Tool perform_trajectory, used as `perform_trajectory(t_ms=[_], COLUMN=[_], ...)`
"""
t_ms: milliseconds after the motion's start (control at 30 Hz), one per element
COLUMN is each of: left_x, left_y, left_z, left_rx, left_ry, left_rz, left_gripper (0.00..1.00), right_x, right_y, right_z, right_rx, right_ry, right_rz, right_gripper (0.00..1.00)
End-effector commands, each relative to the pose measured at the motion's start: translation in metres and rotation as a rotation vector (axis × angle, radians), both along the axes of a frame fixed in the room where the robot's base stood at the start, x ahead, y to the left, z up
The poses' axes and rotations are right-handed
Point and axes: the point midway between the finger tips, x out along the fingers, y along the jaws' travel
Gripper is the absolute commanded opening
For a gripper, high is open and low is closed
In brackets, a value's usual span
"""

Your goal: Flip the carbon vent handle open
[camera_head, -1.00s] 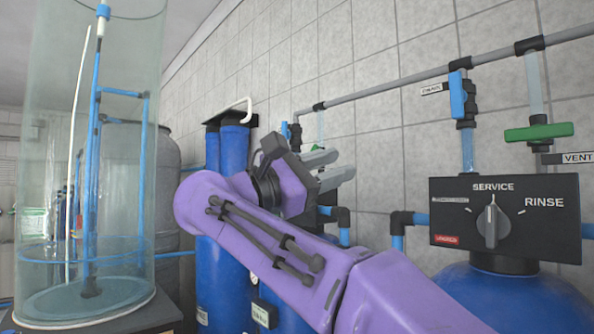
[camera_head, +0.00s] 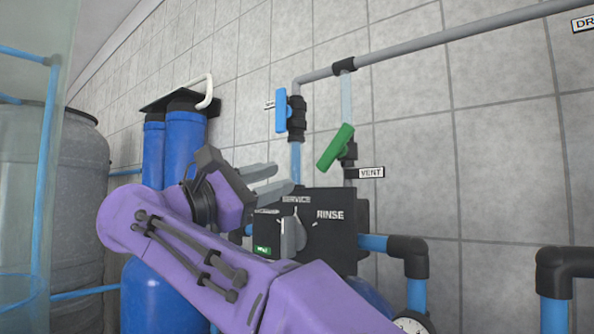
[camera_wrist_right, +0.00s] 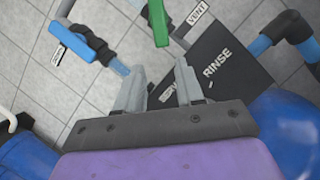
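The green vent handle (camera_head: 335,147) sits on a thin vertical pipe beside a VENT label (camera_head: 371,172). It is tilted, running from lower left to upper right. I cannot read whether this unit is the carbon one. My right gripper (camera_head: 284,178) is open and empty, below and left of the handle, apart from it in the picture. In the right wrist view the green handle (camera_wrist_right: 158,22) lies beyond the open fingertips (camera_wrist_right: 158,75), not between them. My left gripper is not in view.
A blue valve handle (camera_head: 281,105) hangs upright left of the green one. The black SERVICE/RINSE box (camera_head: 335,240) with a grey knob is behind and below my gripper. A grey pipe (camera_head: 450,33) runs above. Blue tanks (camera_head: 185,145) stand left. The tiled wall at right is mostly clear.

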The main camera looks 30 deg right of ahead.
Motion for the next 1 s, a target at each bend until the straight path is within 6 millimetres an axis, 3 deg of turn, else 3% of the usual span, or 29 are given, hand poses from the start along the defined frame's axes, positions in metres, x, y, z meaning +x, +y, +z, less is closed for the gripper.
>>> perform_trajectory(t_ms=[167, 500, 867, 900, 1000], left_x=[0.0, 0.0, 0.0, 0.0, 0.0], left_y=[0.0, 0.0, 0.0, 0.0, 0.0], left_z=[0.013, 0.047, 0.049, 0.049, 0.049], left_rx=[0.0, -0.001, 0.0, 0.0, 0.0], left_ry=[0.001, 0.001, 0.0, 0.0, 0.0], left_rz=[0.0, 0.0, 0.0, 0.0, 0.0], left_gripper=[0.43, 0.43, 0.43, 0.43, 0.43], right_x=[0.002, 0.013, 0.014, 0.014, 0.014], right_y=[-0.021, -0.085, -0.097, -0.097, -0.097], right_z=[0.012, 0.032, 0.031, 0.031, 0.031], right_rx=[0.003, 0.002, 0.0, 0.0, 0.0], right_ry=[-0.001, 0.001, -0.001, -0.001, -0.002], right_rz=[0.0, 0.006, 0.006, 0.006, 0.005], right_gripper=[0.37, 0.37, 0.37, 0.34, 0.01])
